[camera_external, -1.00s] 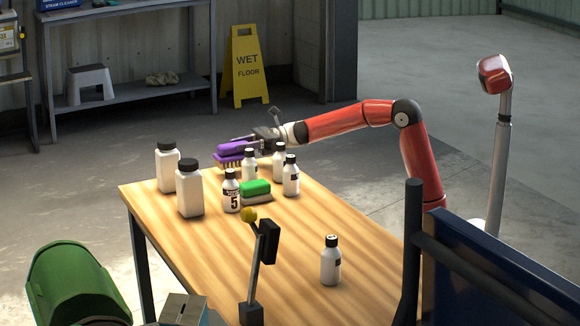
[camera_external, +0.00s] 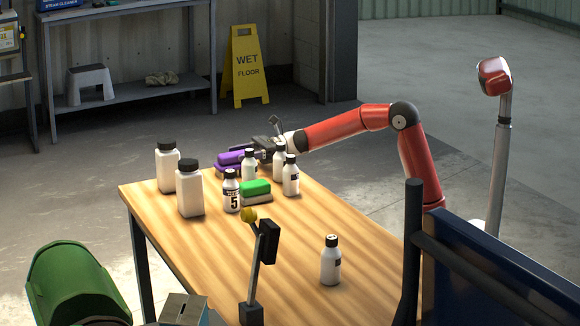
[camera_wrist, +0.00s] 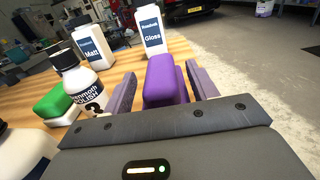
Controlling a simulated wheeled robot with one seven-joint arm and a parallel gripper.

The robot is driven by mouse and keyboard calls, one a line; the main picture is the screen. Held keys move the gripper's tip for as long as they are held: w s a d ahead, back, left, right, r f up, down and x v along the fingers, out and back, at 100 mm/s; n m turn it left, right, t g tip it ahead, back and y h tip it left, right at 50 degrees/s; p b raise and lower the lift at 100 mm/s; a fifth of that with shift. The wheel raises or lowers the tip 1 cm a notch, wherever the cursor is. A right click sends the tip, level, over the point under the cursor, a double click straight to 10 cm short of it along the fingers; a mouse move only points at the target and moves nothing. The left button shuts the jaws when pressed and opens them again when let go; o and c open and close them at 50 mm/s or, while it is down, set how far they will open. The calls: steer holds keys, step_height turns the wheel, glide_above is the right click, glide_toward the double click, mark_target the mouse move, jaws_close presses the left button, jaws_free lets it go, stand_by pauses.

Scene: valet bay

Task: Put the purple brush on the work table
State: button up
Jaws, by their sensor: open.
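The purple brush (camera_external: 235,158) is at the far edge of the work table (camera_external: 283,232), behind the small bottles, and seems to rest on the tabletop. In the wrist view the purple brush (camera_wrist: 163,80) lies between my gripper's two fingers. My gripper (camera_external: 246,157) is open around the brush, with a finger on each side. In the wrist view my gripper (camera_wrist: 160,88) shows a gap beside the brush, at least on the left. The brush's bristles are mostly hidden.
A green brush (camera_external: 256,188) and several small white bottles stand close by, one a polish bottle (camera_wrist: 88,88) just left of my gripper. Two larger white bottles (camera_external: 189,190) stand left. A lone bottle (camera_external: 330,262) is nearer; the table's middle is clear.

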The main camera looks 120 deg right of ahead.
steer(key=shift+r, duration=0.2)
steer(key=s+b, duration=0.1)
steer(key=s, duration=1.1)
